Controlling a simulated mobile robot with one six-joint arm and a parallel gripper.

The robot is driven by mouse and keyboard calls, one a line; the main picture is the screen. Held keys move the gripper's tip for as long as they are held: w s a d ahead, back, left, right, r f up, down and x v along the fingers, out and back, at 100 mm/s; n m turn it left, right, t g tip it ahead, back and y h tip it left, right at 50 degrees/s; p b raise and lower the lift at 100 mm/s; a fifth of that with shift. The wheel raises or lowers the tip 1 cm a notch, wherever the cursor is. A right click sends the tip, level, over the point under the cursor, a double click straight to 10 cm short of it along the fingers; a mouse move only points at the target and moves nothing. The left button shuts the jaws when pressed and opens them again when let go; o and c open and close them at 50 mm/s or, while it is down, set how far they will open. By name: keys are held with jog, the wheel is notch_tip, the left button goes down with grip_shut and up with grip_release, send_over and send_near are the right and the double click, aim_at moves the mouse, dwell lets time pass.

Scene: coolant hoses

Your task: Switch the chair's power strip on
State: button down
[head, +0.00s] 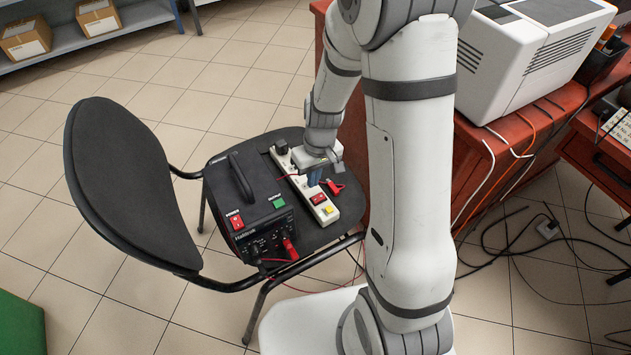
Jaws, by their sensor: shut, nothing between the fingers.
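The white power strip (303,187) lies on the black seat of the chair (122,180), beside a black box. A red switch (318,198) sits near the strip's front end, with a yellow piece (328,210) just beyond it. Whether the switch is on or off cannot be made out. A black plug (282,147) sits at the strip's far end. My gripper (315,181) is shut and empty, over the strip a little behind the red switch. It hides the strip's middle; whether it touches the strip cannot be told.
The black box (247,200) with a handle, a red switch and a green button stands left of the strip. A red clip (335,186) lies close to the gripper on the right. A red-brown desk (480,160) bears a white machine (535,50). Black cables (510,245) lie on the floor.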

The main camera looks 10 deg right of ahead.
notch_tip(320, 180, up, 7)
jog(key=p, duration=0.1)
jog(key=shift+s+a, duration=0.15)
jog(key=shift+a, duration=0.25)
jog(key=shift+p, duration=0.3)
jog(key=s+d+r+m+t+p, duration=0.1)
jog(key=s+r+p, duration=0.3)
jog(key=r, duration=0.7)
jog(key=s+d+r+m+t+h+p, duration=0.1)
jog(key=s+d+r+p, duration=0.2)
jog(key=r+p, duration=0.6)
jog(key=s+d+r+m+t+p, duration=0.1)
jog(key=s+r+p, duration=0.5)
jog(key=r, duration=0.8)
jog(key=shift+s+d+r+m, duration=0.3)
jog(key=shift+d+r, duration=0.05)
jog(key=shift+d, duration=0.05)
